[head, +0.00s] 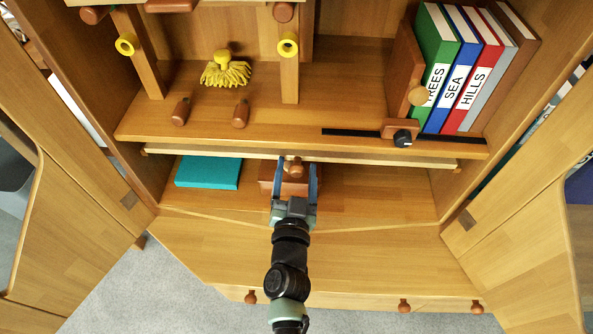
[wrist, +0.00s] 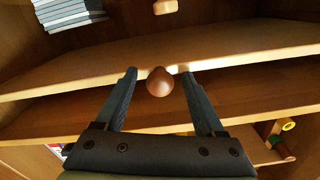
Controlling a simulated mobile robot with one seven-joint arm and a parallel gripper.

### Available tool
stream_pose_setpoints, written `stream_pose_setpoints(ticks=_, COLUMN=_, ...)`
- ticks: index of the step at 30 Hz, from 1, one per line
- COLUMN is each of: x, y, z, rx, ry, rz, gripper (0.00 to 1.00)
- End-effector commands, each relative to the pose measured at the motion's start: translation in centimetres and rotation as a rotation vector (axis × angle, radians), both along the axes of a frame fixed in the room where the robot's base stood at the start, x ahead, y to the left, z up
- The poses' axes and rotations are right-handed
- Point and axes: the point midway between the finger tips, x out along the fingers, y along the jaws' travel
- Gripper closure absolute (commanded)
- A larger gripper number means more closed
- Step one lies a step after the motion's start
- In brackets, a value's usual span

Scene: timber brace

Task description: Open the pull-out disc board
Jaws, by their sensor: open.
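The pull-out board (head: 385,163) shows as a thin pale edge just below the main shelf and looks pushed in. A round brown wooden knob (head: 294,168) stands at the middle of its front edge. My gripper (head: 295,175) is open, with one finger on each side of the knob. In the wrist view the knob (wrist: 160,82) sits between the two open fingertips (wrist: 158,75), with a visible gap on both sides. No disc is visible on the board; its top is hidden under the shelf.
A teal book (head: 208,172) and a reddish-brown box (head: 270,177) lie in the space below the board. Above, the shelf (head: 300,130) holds binders (head: 462,75), a yellow mop-like item (head: 226,70) and a black slide rail (head: 345,132). Open doors (head: 75,220) flank the cabinet.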

Motion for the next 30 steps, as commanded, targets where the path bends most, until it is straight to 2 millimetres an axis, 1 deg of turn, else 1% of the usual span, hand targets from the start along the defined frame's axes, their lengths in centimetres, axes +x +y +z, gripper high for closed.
stream_pose_setpoints(ticks=3, x=0.34, y=-0.03, z=-0.02, rx=0.000, ry=0.000, rz=0.000, gripper=0.29)
stream_pose_setpoints(ticks=10, x=0.34, y=-0.02, z=0.00, rx=0.000, ry=0.001, rz=0.000, gripper=0.29)
stream_pose_setpoints(ticks=14, x=0.33, y=-0.01, z=0.01, rx=0.000, ry=0.000, rz=0.000, gripper=0.52)
stream_pose_setpoints(ticks=15, x=0.33, y=-0.01, z=0.01, rx=0.000, ry=0.000, rz=0.000, gripper=0.60)
stream_pose_setpoints(ticks=17, x=0.32, y=-0.01, z=0.02, rx=0.000, ry=0.000, rz=0.000, gripper=0.70)
stream_pose_setpoints(ticks=18, x=0.32, y=-0.01, z=0.02, rx=0.000, ry=0.000, rz=0.000, gripper=0.78)
stream_pose_setpoints(ticks=20, x=0.32, y=-0.02, z=0.01, rx=0.000, ry=0.000, rz=0.000, gripper=0.88)
stream_pose_setpoints(ticks=21, x=0.32, y=-0.01, z=0.02, rx=0.000, ry=0.000, rz=0.000, gripper=0.96)
stream_pose_setpoints(ticks=22, x=0.32, y=-0.01, z=0.02, rx=0.000, ry=0.000, rz=0.000, gripper=1.00)
stream_pose_setpoints(ticks=30, x=0.31, y=-0.02, z=0.00, rx=0.000, ry=0.000, rz=0.000, gripper=1.00)
